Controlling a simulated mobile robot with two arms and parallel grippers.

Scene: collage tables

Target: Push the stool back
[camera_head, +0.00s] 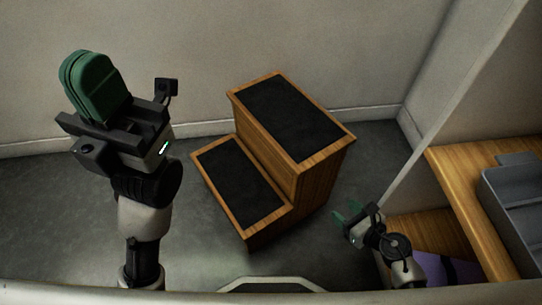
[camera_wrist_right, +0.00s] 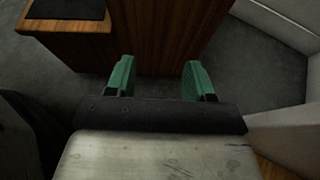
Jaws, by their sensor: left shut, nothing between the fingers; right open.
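The stool (camera_head: 292,120) is a wooden two-step stool with black tread pads. It stands upright on the dark floor, turned at an angle, in the middle of the head view. In the right wrist view its wooden side (camera_wrist_right: 160,35) fills the upper middle. My left gripper (camera_head: 90,85) is raised at the left, apart from the stool, with its green fingers shut and empty. My right gripper (camera_head: 347,214) is low, to the right of the stool's lower part. It is open and empty; in the right wrist view its green fingers (camera_wrist_right: 158,80) point toward the stool's side.
A pale wall (camera_head: 200,50) runs behind the stool, with a strip of floor between. A wooden table (camera_head: 465,210) with a grey tray (camera_head: 515,200) stands at the right, near a side wall. Bare floor (camera_head: 205,225) lies left of the stool.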

